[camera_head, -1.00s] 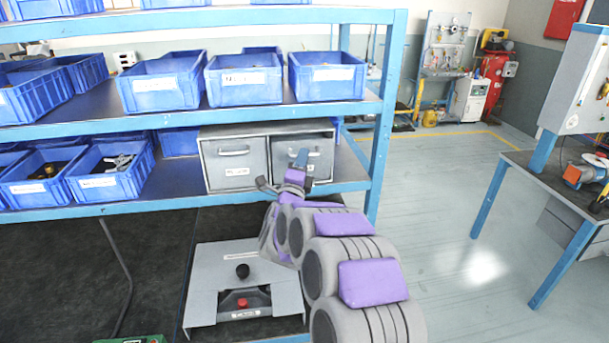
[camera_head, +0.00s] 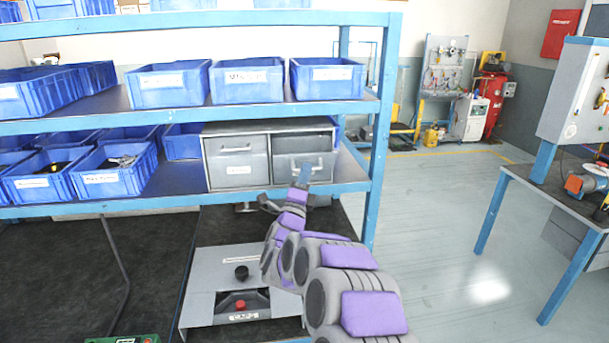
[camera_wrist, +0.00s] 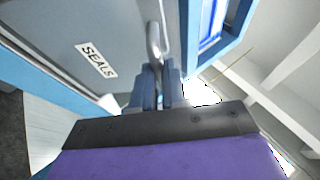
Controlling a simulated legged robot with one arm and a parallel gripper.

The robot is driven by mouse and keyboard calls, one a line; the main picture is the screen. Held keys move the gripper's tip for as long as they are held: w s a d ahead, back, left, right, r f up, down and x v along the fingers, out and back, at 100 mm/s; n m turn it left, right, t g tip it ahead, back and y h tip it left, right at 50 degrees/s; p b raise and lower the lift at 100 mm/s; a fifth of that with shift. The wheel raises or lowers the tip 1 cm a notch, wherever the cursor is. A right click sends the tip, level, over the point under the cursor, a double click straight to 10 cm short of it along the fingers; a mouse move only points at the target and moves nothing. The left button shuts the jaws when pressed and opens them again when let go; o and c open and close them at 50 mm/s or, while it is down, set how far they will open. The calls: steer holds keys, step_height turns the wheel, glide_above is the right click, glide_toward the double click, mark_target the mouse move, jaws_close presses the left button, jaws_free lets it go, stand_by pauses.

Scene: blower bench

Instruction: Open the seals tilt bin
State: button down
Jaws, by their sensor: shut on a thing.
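The seals tilt bin (camera_head: 320,164) is the right one of two grey bins in a grey cabinet on the lower shelf. Its front leans outward, with a dark gap above its top edge. In the wrist view its front (camera_wrist: 45,35) bears a "SEALS" label (camera_wrist: 96,60). My gripper (camera_head: 304,170) is at its front, shut on the bin's handle (camera_wrist: 155,45). The blue fingers (camera_wrist: 158,88) sit on either side of the handle bar in the wrist view. My gripper and arm hide part of the bin's front in the head view.
The left grey bin (camera_head: 236,162) beside it is closed. Blue crates (camera_head: 112,170) stand to the left and more (camera_head: 247,80) on the shelf above. A blue shelf post (camera_head: 379,140) is close on the right. A grey control box (camera_head: 240,285) lies below.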

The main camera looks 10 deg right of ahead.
steer(key=shift+f, duration=0.25)
steer(key=c, duration=1.6)
jaws_free()
steer(key=o, duration=0.4)
steer(key=shift+w+f, duration=0.1)
steer(key=shift+w, duration=0.2)
steer(key=shift+o, duration=0.2)
steer(key=shift+s, duration=0.1)
steer(key=b+v, duration=0.2)
steer(key=v, duration=1.5)
